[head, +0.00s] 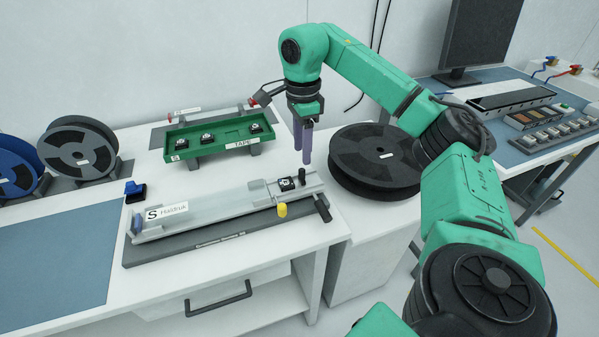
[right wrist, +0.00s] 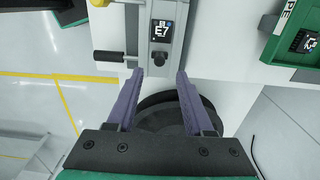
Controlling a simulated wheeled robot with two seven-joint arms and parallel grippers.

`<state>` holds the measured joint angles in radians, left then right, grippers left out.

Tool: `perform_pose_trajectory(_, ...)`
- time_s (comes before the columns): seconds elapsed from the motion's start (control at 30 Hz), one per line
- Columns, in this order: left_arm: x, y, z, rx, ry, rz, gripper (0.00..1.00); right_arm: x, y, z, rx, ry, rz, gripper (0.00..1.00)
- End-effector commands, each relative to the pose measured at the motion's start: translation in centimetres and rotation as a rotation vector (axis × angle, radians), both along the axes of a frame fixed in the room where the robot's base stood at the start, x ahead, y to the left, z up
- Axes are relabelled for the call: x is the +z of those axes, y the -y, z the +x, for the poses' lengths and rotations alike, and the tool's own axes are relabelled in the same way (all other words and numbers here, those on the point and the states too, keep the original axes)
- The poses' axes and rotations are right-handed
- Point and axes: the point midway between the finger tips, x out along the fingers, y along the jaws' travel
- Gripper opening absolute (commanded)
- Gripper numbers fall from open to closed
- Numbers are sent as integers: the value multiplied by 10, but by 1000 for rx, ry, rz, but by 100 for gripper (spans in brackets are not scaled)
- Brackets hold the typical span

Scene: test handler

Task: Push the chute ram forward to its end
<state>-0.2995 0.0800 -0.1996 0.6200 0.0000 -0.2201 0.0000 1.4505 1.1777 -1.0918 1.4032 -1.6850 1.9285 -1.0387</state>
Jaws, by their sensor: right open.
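The grey metal chute (head: 222,208) lies on a dark base plate, with a "Haidruk" label at its left end. At its right end are a black side handle (head: 322,208) and a short black upright post (head: 301,176); I cannot tell which belongs to the ram. The handle also shows in the right wrist view (right wrist: 108,57). A black chip (head: 287,184) with a white mark sits in the chute left of the post. My right gripper (head: 303,157) has purple fingers, open and empty, pointing down just behind the chute's right end, apart from it. My left gripper is not in view.
A yellow knob (head: 282,209) sticks out of the chute's front. Behind stands a green tray (head: 208,148) with several chips. A black reel (head: 375,160) lies right of my right gripper. More reels (head: 78,148) stand at left. A blue mat (head: 50,260) is clear.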

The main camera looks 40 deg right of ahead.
Motion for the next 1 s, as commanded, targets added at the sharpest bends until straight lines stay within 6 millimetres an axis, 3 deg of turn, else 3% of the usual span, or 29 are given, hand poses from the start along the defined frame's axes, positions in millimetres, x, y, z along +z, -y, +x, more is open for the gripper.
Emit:
perform_pose_trajectory(0.1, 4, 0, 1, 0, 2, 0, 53, -27, 0, -1, 0, -2, 0, 52)
perform_pose_trajectory(0.23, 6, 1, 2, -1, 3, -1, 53, -50, 0, 0, 0, 0, 1, 52)
perform_pose_trajectory(0.57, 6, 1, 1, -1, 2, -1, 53, -61, -1, 0, 2, 4, 2, 52)
perform_pose_trajectory(0.63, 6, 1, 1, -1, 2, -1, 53, -61, -1, 0, 2, 4, 2, 33)
perform_pose_trajectory(0.7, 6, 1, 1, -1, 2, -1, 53, -61, -1, 0, 2, 4, 2, 6)
perform_pose_trajectory(0.73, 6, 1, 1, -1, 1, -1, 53, -61, -1, 0, 3, 4, 2, 0)
perform_pose_trajectory(1.0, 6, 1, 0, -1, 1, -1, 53, -61, -1, 0, 3, 3, 3, 0)
